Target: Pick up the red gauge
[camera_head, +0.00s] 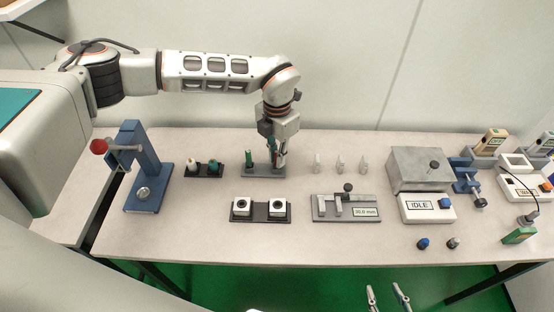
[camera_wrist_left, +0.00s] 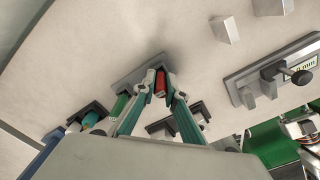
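The red gauge (camera_wrist_left: 160,84) shows in the left wrist view as a short red cylinder between the fingertips of my left gripper (camera_wrist_left: 164,84). It is at the grey holder plate (camera_wrist_left: 143,66); its lower part is hidden. In the head view my left gripper (camera_head: 279,161) points down at the right end of the grey holder (camera_head: 262,174) and hides the red gauge. The fingers flank the gauge closely; whether both press on it is unclear. A green gauge (camera_head: 249,157) stands upright at the holder's left. My right gripper (camera_head: 388,294) is open and empty at the bottom edge.
A dark holder (camera_head: 204,171) with white and green pieces is left of the grey one. A black tray with two white blocks (camera_head: 241,206) lies in front. A blue press (camera_head: 147,187) stands left; a measuring fixture (camera_head: 346,208) and grey box (camera_head: 420,168) stand right. The table's front strip is mostly clear.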

